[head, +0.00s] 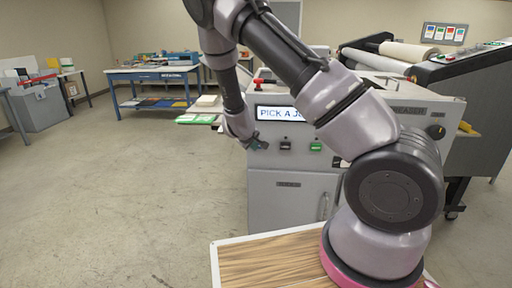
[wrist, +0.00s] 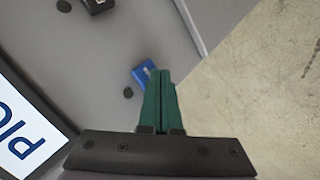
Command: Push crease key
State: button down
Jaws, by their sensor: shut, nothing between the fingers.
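The grey creaser machine (head: 288,186) stands ahead, with a lit display (head: 281,114) reading "PICK A JO…", partly hidden by my arm. Its front panel has a black key (head: 286,146) and a green key (head: 316,147). A blue key (wrist: 142,71) shows in the wrist view, its label too small to read. My gripper (wrist: 160,73) is shut and empty, its green fingertips overlapping the blue key's right edge in that view. I cannot tell whether they touch it. In the head view my gripper (head: 257,144) is at the panel's left end, and the blue key is mostly hidden there.
A roll laminator (head: 410,54) stands at the right, behind my arm. A blue-framed workbench (head: 155,75) is at the back left, and a grey bin (head: 41,106) is at far left. A wood-topped surface (head: 262,262) is in front. The floor at left is clear.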

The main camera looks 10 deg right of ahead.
jog(key=shift+w, duration=0.15)
jog(key=shift+s+a, duration=0.2)
jog(key=shift+s, duration=0.5)
jog(key=s+a, duration=0.1)
jog(key=s, duration=0.4)
jog(key=shift+s+a, duration=0.4)
